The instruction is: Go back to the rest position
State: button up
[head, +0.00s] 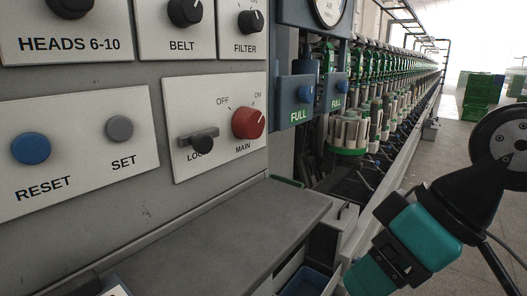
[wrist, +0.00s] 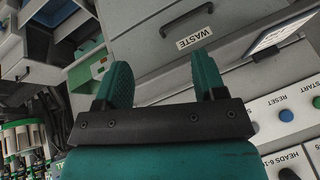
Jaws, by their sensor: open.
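My gripper (wrist: 162,68) shows in the wrist view as two teal fingers standing apart on a black crossbar, with nothing between them. Beyond the fingers is the grey front of a drawer labelled WASTE (wrist: 150,60). In the head view my teal and black arm (head: 424,236) hangs at the lower right, beside the machine and clear of the control panel. The fingertips cannot be made out in that view.
The control panel (head: 120,85) fills the left, with a blue RESET button (head: 31,148), grey SET button (head: 119,129) and red MAIN knob (head: 249,122). A grey ledge (head: 215,235) juts out below. Winding heads recede along the machine. Floor (head: 455,150) is open at right; green crates (head: 483,95) stand far back.

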jog(key=s+d+f+g+h, duration=0.1)
jog(key=s+d+f+g, duration=0.1)
jog(key=s+f, duration=0.1)
notch_tip(320, 180, up, 17)
jog(key=m+p, duration=0.1)
jog(key=p, duration=1.6)
jog(key=shift+s+h, duration=0.3)
jog(key=shift+s, duration=0.15)
jog(key=shift+c, duration=0.2)
